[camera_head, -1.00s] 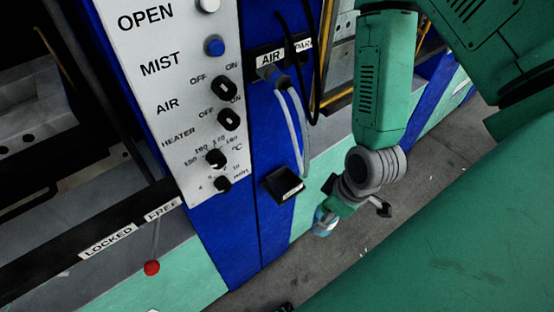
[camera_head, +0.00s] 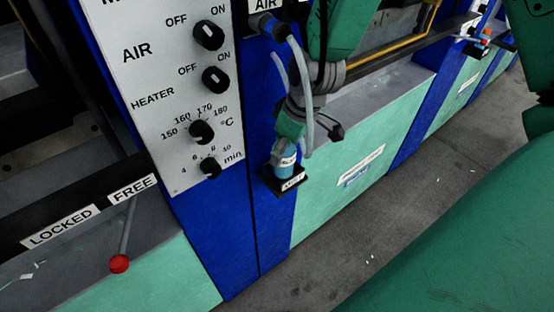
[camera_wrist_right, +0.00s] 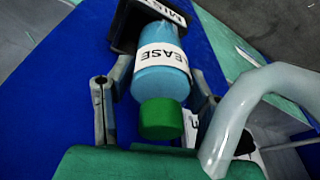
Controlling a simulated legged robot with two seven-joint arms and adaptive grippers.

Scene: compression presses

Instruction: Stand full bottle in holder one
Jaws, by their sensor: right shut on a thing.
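The light blue bottle (camera_head: 284,172) with a white label is at the small black holder (camera_head: 293,184) on the blue post. In the right wrist view the bottle (camera_wrist_right: 160,85) shows a green cap and a label reading "EASE". Its base end meets the black holder (camera_wrist_right: 123,30); I cannot tell how deep it sits. My right gripper (camera_head: 286,157) is shut on the bottle, with a finger on each side of it in the wrist view. My left gripper is not in view.
A grey hose (camera_head: 301,90) hangs from the AIR fitting close beside my right wrist; it also crosses the wrist view (camera_wrist_right: 238,105). The white control panel (camera_head: 150,85) with knobs is at left. A red-knobbed lever (camera_head: 119,264) stands below. Grey floor lies at right.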

